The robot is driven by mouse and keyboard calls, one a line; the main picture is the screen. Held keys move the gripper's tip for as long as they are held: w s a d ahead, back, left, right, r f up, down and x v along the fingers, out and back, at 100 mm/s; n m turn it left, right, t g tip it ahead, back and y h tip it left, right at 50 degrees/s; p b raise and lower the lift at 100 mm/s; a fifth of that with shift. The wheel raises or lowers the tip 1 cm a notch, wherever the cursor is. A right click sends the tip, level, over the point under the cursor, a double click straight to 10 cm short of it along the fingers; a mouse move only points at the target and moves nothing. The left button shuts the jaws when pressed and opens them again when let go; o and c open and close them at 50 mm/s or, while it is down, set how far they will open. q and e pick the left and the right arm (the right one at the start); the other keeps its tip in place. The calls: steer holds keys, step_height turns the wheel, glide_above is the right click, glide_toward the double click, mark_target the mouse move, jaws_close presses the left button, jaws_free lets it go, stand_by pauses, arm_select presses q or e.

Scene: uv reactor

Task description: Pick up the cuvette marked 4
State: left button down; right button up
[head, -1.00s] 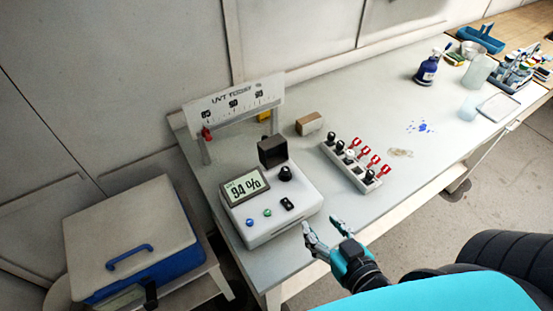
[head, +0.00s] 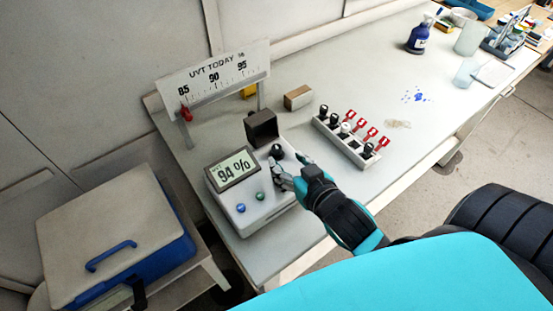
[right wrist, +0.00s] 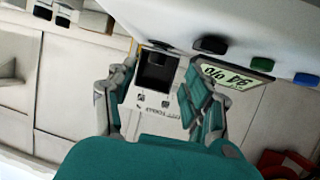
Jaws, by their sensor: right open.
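The cuvettes stand in a white rack (head: 329,135) on the table, most with a black cap (head: 333,119) and one with a white cap (head: 345,128). No number on them is readable, so I cannot tell which is marked 4. Their caps seem to stand in a row beside red tags (head: 360,124). My right gripper (head: 287,170) is open, over the right side of the white meter (head: 258,217), left of the rack. In the right wrist view its fingers (right wrist: 158,98) are apart, with the meter's dark open box (right wrist: 158,72) showing between them. My left gripper is not in view.
The meter's display (head: 234,169) reads 94 %. A "UVT TODAY" scale board (head: 214,78) stands behind it. A small brown box (head: 298,97) lies near the rack. A cooler (head: 115,225) is at the left. The table between rack and bottle is mostly clear.

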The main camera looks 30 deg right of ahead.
mark_target(278, 149)
steer(key=shift+w, duration=0.6)
steer(key=p+x, duration=0.1)
steer(key=x, duration=0.1)
steer(key=p+x, duration=0.1)
steer(key=x, duration=0.1)
steer(key=shift+w+d+r, duration=0.15)
steer(key=shift+w+d, duration=0.05)
steer(key=shift+w, duration=0.05)
steer(key=shift+w+f, duration=0.25)
steer(key=shift+w, duration=0.1)
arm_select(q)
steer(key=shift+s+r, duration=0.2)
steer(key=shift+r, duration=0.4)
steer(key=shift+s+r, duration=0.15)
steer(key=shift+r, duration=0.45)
arm_select(e)
steer(key=shift+s, duration=0.1)
steer(key=shift+c, duration=0.2)
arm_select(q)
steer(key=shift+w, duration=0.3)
arm_select(e)
jaws_close()
